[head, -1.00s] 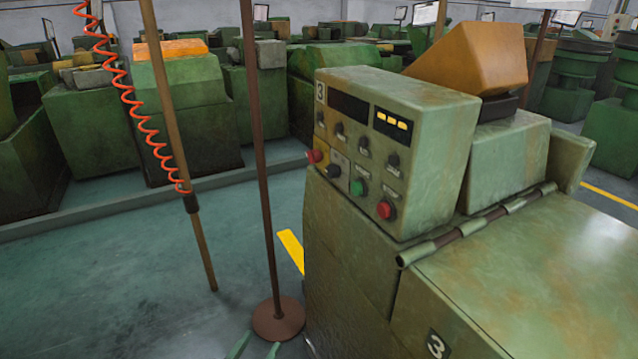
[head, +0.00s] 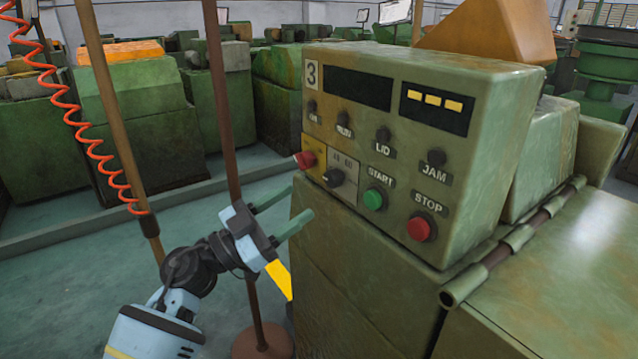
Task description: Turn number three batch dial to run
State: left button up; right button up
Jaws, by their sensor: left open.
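The number three control panel (head: 400,215) is a worn green box with a "3" plate at its upper left. A black dial (head: 333,178) sits on a small grey plate low on the panel's left side, between a red knob on yellow and the green START button; its exact pointing and the plate's lettering are too small to read. My left gripper (head: 293,208) is open and empty, its two green fingers pointing right toward the panel's lower left edge. It is left of the dial and appears apart from the panel. My right gripper does not show.
A red knob (head: 304,160) is close left of the dial, the green START button (head: 375,199) right of it, and the red STOP button (head: 421,228) further right. A brown pole (head: 222,110) stands behind my left arm. A red coiled cord (head: 75,110) hangs at left.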

aim_at(328, 181)
pick_arm(q)
jog(key=x, duration=0.6)
jog(key=shift+w+d+r, duration=0.1)
jog(key=shift+d+r, duration=0.05)
jog(key=shift+d, duration=0.25)
jog(key=shift+w+d+r, duration=0.2)
jog(key=shift+d, duration=0.15)
jog(key=shift+c, duration=0.7)
jog(key=c, duration=0.8)
jog(key=shift+c, duration=0.2)
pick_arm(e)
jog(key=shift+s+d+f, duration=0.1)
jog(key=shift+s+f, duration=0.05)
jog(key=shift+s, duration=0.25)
